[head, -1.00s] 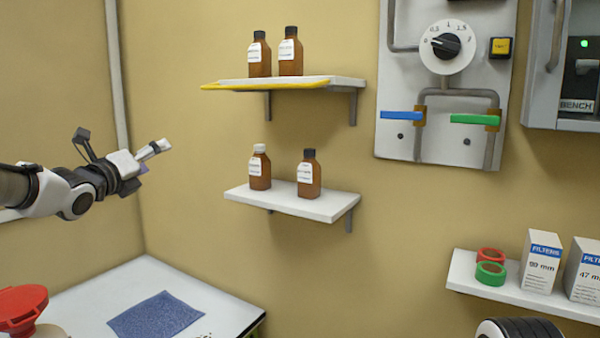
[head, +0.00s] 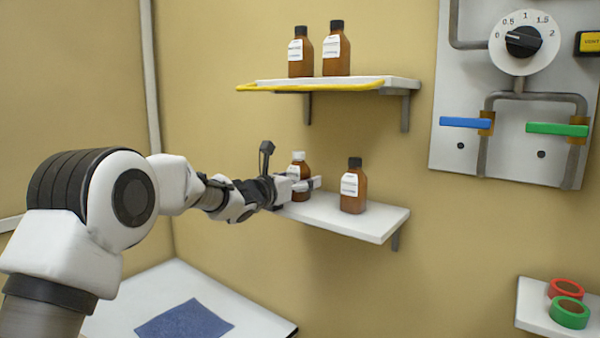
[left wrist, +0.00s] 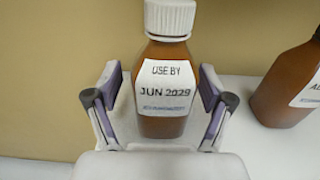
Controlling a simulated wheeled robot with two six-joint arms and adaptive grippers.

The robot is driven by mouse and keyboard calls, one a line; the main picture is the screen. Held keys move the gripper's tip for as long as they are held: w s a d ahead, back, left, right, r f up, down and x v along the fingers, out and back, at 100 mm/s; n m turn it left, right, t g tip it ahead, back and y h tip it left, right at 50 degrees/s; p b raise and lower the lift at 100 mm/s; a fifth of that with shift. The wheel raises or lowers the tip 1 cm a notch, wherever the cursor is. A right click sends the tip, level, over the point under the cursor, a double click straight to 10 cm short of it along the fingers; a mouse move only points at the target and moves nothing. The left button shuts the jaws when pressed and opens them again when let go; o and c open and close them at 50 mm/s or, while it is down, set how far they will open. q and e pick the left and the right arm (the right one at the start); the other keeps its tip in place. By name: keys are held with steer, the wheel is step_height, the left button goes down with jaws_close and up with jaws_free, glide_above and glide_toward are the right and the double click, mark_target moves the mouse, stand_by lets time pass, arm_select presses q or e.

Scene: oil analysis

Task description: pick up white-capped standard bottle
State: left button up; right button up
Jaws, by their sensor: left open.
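The white-capped brown bottle (head: 298,168) stands upright on the left part of the lower wall shelf (head: 365,225). In the left wrist view the same bottle (left wrist: 165,75) shows a label reading "USE BY JUN 2029". My left gripper (head: 306,185) is at this bottle, partly covering it in the head view. In the left wrist view the open fingers (left wrist: 160,105) are on either side of the bottle's body, with gaps visible to both sides. My right gripper is not in view.
A black-capped brown bottle (head: 354,187) stands close to the right on the same shelf. The upper shelf (head: 345,82), with a yellow front edge, holds two black-capped bottles (head: 301,52). A blue mat (head: 185,325) lies on the table below.

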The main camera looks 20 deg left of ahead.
arm_select(q)
steer(key=shift+s+r, duration=0.15)
steer(key=shift+s, duration=0.15)
steer(key=shift+s+r, duration=0.15)
steer(key=shift+s, duration=0.15)
steer(key=c, duration=0.4)
steer(key=shift+s, duration=0.1)
steer(key=c, duration=1)
steer(key=shift+w, duration=0.25)
